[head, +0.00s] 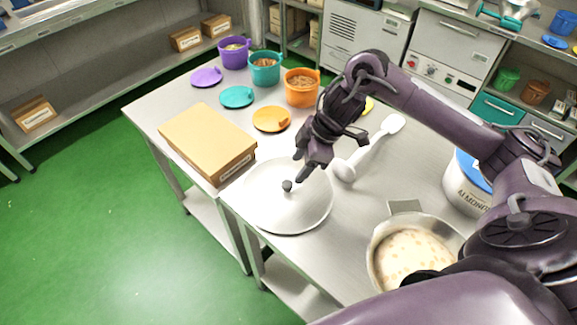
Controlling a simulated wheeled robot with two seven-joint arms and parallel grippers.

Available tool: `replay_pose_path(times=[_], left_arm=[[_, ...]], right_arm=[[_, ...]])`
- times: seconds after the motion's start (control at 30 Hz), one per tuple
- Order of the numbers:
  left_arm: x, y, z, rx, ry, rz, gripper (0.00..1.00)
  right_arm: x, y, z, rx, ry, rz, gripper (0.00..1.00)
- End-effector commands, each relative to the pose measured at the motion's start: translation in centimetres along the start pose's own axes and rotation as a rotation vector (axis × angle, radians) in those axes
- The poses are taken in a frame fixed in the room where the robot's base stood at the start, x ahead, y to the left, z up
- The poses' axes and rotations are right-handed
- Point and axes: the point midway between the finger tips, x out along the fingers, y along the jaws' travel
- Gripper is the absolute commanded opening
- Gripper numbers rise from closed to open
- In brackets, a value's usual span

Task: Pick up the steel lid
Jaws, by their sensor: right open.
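The steel lid (266,211) is a wide, pale, round disc with a small dark knob (287,186). It lies flat on the steel table near the table's front left edge. My right gripper (301,168) comes in from the right and points down over the lid, with its fingertips close to the knob. It is open and holds nothing. Whether a fingertip touches the knob I cannot tell. My left gripper is not in view.
A cardboard box (208,140) lies left of the lid. Behind are purple (234,54), teal (264,69) and orange (301,89) tubs with loose lids. A white paddle (374,142), a pan of nougat (411,256) and an almond tub (463,187) stand right.

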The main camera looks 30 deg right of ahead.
Motion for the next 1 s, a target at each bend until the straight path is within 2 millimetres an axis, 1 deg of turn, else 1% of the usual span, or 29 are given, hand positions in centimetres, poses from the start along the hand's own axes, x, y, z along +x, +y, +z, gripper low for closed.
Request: replay_pose_path(times=[0.03,0.1,0.17,0.2,0.27,0.3,0.4,0.43,0.5,0.57,0.6,0.67,0.7,0.8,0.87,0.93,0.97,1.0], left_arm=[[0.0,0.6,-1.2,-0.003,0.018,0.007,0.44],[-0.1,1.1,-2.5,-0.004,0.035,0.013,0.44],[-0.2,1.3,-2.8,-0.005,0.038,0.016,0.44],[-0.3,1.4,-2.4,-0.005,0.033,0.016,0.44],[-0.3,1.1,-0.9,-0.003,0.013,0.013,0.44],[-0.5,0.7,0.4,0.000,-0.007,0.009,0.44],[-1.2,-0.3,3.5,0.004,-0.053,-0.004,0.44],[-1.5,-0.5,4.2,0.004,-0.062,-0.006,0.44],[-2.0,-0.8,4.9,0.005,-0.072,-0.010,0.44],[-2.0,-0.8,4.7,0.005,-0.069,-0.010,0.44],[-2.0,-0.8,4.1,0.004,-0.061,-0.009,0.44],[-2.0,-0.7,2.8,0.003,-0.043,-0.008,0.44],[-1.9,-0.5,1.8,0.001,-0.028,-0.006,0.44],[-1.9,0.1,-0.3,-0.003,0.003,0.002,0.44],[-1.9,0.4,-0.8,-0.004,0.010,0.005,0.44],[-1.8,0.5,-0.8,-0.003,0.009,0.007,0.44],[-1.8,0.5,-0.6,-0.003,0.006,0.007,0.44],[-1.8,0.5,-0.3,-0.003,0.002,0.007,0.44]], right_arm=[[-0.4,0.1,0.5,0.014,-0.011,-0.010,0.52],[-0.2,0.0,0.7,0.023,-0.015,-0.020,0.52],[0.5,-0.1,0.7,0.025,-0.016,-0.023,0.52],[1.0,-0.1,0.7,0.024,-0.015,-0.023,0.52],[1.6,-0.2,0.7,0.023,-0.015,-0.023,0.52],[2.0,-0.2,0.6,0.022,-0.015,-0.022,0.52],[3.1,-0.4,0.3,0.023,-0.015,-0.022,0.52],[3.6,-0.5,0.3,0.023,-0.015,-0.022,0.52],[4.7,-0.7,0.1,0.023,-0.014,-0.022,0.52],[5.7,-0.7,0.2,0.022,-0.014,-0.021,0.52],[6.2,-0.7,0.1,0.022,-0.013,-0.020,0.52],[6.7,-0.7,0.2,0.022,-0.015,-0.018,0.52],[7.0,-0.7,0.2,0.021,-0.015,-0.017,0.52],[7.2,-0.7,0.2,0.019,-0.015,-0.016,0.52],[7.2,-0.7,0.2,0.019,-0.015,-0.016,0.52],[7.2,-0.7,0.2,0.019,-0.015,-0.016,0.52],[7.2,-0.7,0.2,0.019,-0.015,-0.016,0.49],[7.1,-0.7,0.2,0.019,-0.015,-0.016,0.44]])
